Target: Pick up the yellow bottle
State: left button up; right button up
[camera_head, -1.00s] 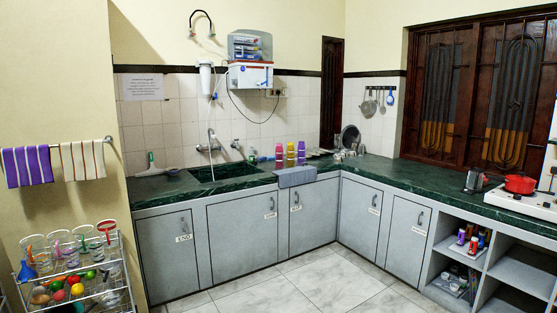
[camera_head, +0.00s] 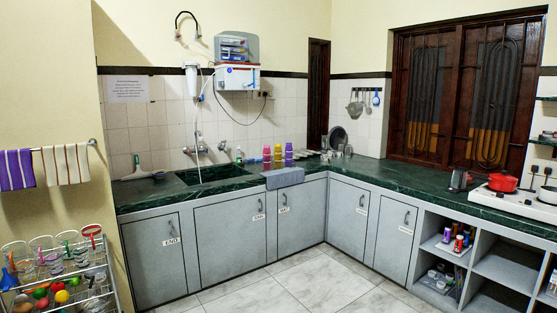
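The yellow bottle (camera_head: 278,157) stands upright on the green counter (camera_head: 330,165), at the back near the tiled wall. It is in a row between a pink bottle (camera_head: 267,158) on its left and a purple bottle (camera_head: 289,155) on its right. All are small and far off in the head view. Neither of my grippers is in view.
The sink (camera_head: 213,173) is left of the bottles, with a water purifier (camera_head: 237,77) above. The tiled floor (camera_head: 290,290) before the cabinets is clear. A rack of cups and fruit (camera_head: 62,275) stands at the lower left. A red pot (camera_head: 502,182) sits on the right.

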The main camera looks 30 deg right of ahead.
aim_at(277, 150)
jog(key=i+l+z, duration=0.6)
jog(key=i, duration=0.35)
jog(key=i+l+z, duration=0.35)
jog(key=i, duration=0.2)
jog(key=i+z, duration=0.3)
jog(key=i, duration=1.35)
jog(key=i+l+u, duration=0.15)
jog(key=i, duration=1)
